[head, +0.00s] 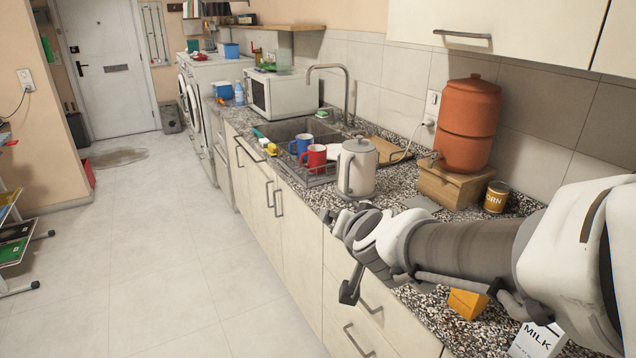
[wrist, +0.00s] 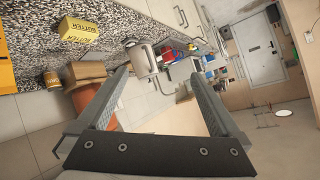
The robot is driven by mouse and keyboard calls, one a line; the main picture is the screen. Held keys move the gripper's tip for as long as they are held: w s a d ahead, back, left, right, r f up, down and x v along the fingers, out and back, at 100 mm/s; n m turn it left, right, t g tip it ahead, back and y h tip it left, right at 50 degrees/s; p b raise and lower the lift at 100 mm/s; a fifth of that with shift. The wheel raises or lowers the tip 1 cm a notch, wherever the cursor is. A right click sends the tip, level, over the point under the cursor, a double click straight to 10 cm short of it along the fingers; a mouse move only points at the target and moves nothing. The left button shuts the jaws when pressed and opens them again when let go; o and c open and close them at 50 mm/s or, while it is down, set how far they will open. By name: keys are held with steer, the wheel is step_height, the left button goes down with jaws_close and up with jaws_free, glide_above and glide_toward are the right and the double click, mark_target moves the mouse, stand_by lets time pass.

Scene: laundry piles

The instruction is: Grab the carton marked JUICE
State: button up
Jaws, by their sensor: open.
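I can read no JUICE label in either view. An orange carton-like thing (wrist: 6,72) is cut off at the left edge of the wrist view, and its label cannot be read. In the head view a yellow-orange object (head: 467,303) lies on the counter beside my arm, partly hidden by it. A white carton marked MILK (head: 538,340) stands at the bottom right, partly behind my arm. My gripper (head: 350,288) hangs at the counter's front edge. In the wrist view my gripper (wrist: 158,78) has its fingers apart with nothing between them.
A yellow labelled block (wrist: 78,32) shows in the wrist view.

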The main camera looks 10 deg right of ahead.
steer(key=s+d+f+m+g+h, duration=0.2)
steer(key=d+f+h, duration=0.15)
steer(key=d, duration=0.25)
steer(key=s+d+f+m+g+h+b, duration=0.1)
steer(key=s+d+f+m+g+h, duration=0.15)
steer(key=d+h, duration=0.2)
steer(key=s+d+f+m+g+h, duration=0.2)
steer(key=s+d+m+g+h, duration=0.1)
steer(key=d, duration=0.3)
steer(key=shift+h, duration=0.3)
steer(key=p+x, duration=0.3)
steer(key=x, duration=0.9)
steer(key=shift+d+r, duration=0.1)
steer(key=shift+r, duration=0.05)
steer(key=shift+r+x, duration=0.2)
steer(key=shift+x, duration=2.6)
steer(key=shift+w, duration=0.15)
jaws_close()
